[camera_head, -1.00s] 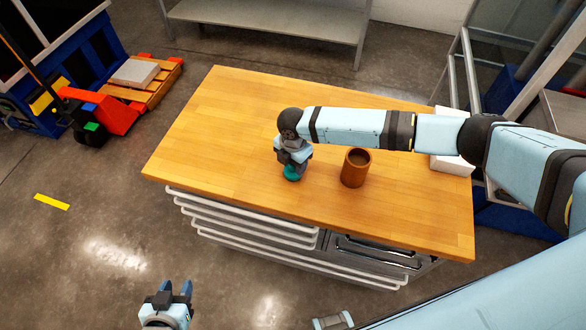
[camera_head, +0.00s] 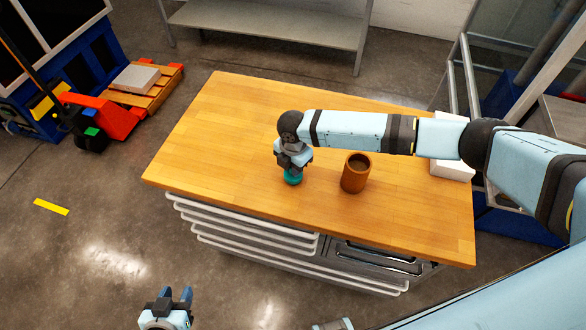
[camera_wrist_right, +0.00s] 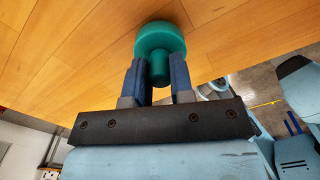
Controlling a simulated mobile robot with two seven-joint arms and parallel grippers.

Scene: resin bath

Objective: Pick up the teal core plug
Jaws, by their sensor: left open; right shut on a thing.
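The teal core plug (camera_head: 292,178) is on the wooden worktop, mostly hidden behind my right gripper (camera_head: 292,168) in the head view. In the right wrist view the plug (camera_wrist_right: 160,38) shows a wide round disc and a narrower stem. My right gripper (camera_wrist_right: 160,82) is shut on the stem, with one blue finger on each side. Whether the disc still touches the worktop I cannot tell. My left gripper (camera_head: 176,296) is open and empty, low over the floor in front of the bench.
A brown cylindrical cup (camera_head: 356,172) stands on the worktop (camera_head: 220,130) just right of the plug. A white block (camera_head: 450,165) is at the right end, behind my right arm. The worktop's left part is clear. A red pallet jack (camera_head: 110,115) stands on the floor at left.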

